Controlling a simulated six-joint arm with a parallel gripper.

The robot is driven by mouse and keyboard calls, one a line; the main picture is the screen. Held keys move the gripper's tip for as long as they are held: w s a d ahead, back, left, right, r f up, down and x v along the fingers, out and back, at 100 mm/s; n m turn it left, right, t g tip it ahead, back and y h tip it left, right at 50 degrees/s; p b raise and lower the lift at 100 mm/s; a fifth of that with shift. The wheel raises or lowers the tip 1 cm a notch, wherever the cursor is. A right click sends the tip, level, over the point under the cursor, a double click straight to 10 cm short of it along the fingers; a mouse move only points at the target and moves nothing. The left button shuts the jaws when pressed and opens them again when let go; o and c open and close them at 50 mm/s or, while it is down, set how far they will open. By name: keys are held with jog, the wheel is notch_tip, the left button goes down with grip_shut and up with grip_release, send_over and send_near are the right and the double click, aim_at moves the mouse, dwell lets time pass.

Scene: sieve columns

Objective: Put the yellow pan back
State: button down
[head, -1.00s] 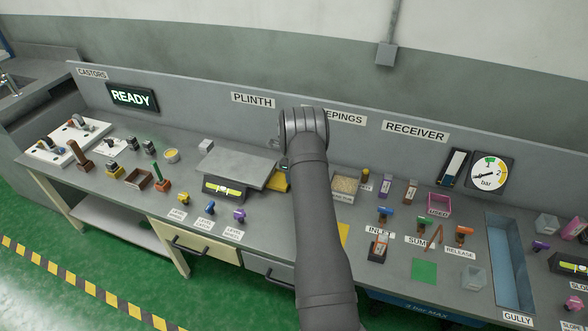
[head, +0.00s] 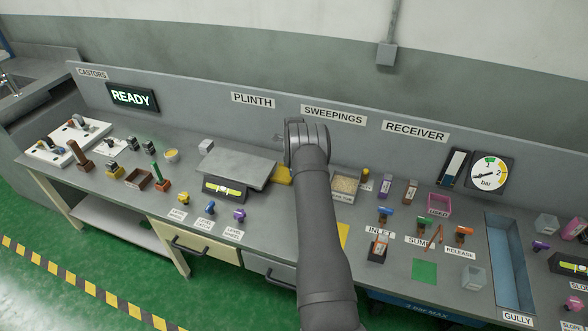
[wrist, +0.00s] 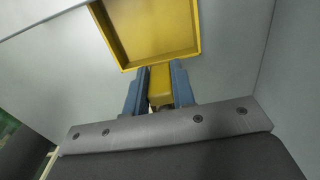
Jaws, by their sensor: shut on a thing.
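The yellow pan (wrist: 155,30) fills the upper middle of the wrist view, a shallow square tray with raised walls. My gripper (wrist: 160,82) is shut on its short yellow handle, with one blue finger on each side. In the head view a bit of the yellow pan (head: 282,175) shows between the plinth plate (head: 238,166) and my arm. The rest of the pan and my fingers are hidden behind my arm there. I cannot tell whether the pan touches the bench.
The SWEEPINGS label (head: 333,115) is on the back panel just right of my wrist. A tray of grains (head: 345,187) stands right of my arm. Several colored knobs stand along the bench front. A pink open box (head: 438,204) is farther right.

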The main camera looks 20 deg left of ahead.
jog(key=c, duration=1.2)
grip_release()
jog(key=shift+f, duration=0.1)
notch_tip(320, 180, up, 12)
notch_tip(320, 180, down, 12)
jog(key=shift+r, duration=0.25)
jog(key=shift+s+r, duration=0.3)
jog(key=shift+s+f, duration=0.1)
jog(key=shift+s, duration=0.35)
